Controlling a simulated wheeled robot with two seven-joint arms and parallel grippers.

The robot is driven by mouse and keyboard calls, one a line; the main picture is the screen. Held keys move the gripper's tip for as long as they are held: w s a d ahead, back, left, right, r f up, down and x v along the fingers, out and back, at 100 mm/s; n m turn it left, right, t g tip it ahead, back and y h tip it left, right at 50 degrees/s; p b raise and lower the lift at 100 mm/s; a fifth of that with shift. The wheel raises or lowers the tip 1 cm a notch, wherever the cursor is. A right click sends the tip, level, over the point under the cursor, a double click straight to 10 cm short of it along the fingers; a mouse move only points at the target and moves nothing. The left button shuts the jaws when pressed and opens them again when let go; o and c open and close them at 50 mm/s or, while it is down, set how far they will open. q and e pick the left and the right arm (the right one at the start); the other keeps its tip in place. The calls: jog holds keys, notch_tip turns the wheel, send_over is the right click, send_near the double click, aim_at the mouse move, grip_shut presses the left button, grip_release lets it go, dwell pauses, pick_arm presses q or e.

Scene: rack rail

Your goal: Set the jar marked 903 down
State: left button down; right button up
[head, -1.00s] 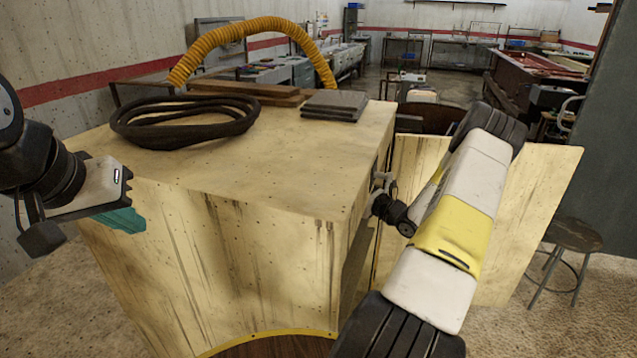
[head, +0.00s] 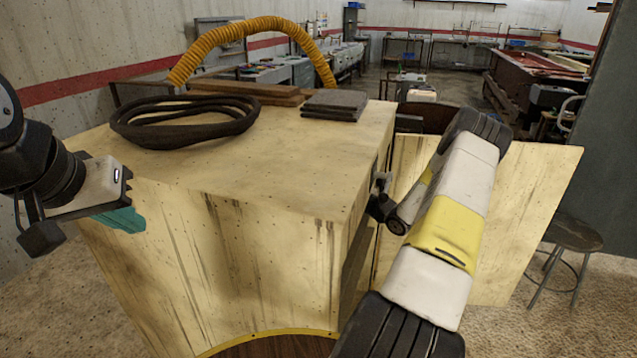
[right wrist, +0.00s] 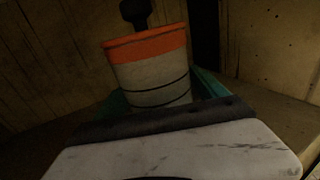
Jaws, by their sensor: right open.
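A jar (right wrist: 152,80) with a pale body, thin dark bands and an orange rim shows in the right wrist view. A dark knob (right wrist: 136,12) rises above it. No number can be read on the side I see. My right gripper (right wrist: 160,88) is open, with its teal fingers on either side of the jar's lower part; whether they touch it is not clear. In the head view the right gripper and the jar are hidden by the wooden box (head: 265,255). My left gripper (head: 124,218) hangs empty at the left, beside the box; its finger gap is not clear.
A coiled dark hose (head: 185,135), wooden planks (head: 245,90) and dark flat slabs (head: 335,104) lie on the box top. An open wooden panel (head: 530,210) stands to the right, with a stool (head: 572,235) beyond. The front of the box top is clear.

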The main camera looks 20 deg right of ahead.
jog(key=shift+r, duration=0.1)
jog(key=v, duration=1.2)
